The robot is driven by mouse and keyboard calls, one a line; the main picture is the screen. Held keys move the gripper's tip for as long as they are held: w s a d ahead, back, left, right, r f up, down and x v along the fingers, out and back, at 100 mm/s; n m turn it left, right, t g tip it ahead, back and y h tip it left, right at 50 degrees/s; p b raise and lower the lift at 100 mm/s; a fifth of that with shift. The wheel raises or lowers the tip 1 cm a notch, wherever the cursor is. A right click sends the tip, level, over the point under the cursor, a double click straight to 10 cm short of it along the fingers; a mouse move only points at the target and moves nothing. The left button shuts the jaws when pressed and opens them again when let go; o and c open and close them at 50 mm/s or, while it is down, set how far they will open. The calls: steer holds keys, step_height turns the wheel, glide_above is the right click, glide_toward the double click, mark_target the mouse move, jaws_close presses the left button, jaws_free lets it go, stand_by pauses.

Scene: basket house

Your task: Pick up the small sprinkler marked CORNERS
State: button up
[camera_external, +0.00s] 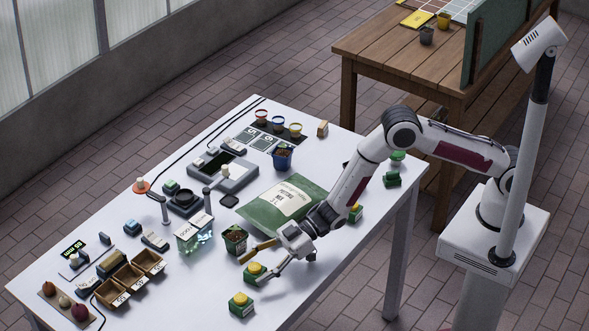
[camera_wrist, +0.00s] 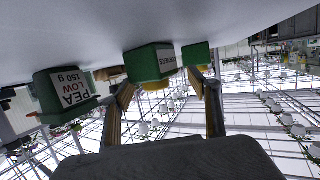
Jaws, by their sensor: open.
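In the wrist view, which shows the table inverted along the top, a small green sprinkler (camera_wrist: 145,63) carries a pale label that seems to read CORNERS; its yellow top hangs below. It lies between and beyond my open fingers (camera_wrist: 168,95), with no clear contact. A similar green and yellow sprinkler (camera_external: 241,304) stands nearer the camera.
A glass-like box (camera_external: 193,234) and wooden bins (camera_external: 148,262) are to the left. In the wrist view, a green block lettered PEA LOW (camera_wrist: 62,93) is left of my fingers.

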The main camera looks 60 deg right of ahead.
mark_target(255, 267)
stand_by(0.3)
steer(key=c, duration=1.3)
steer(key=shift+c, duration=0.7)
steer(key=shift+s+d+f, duration=0.1)
steer(key=shift+f, duration=0.05)
steer(key=shift+c, duration=0.2)
steer(key=shift+r, duration=0.5)
steer(key=shift+c, duration=0.8)
steer(key=shift+r, duration=4.7)
jaws_close()
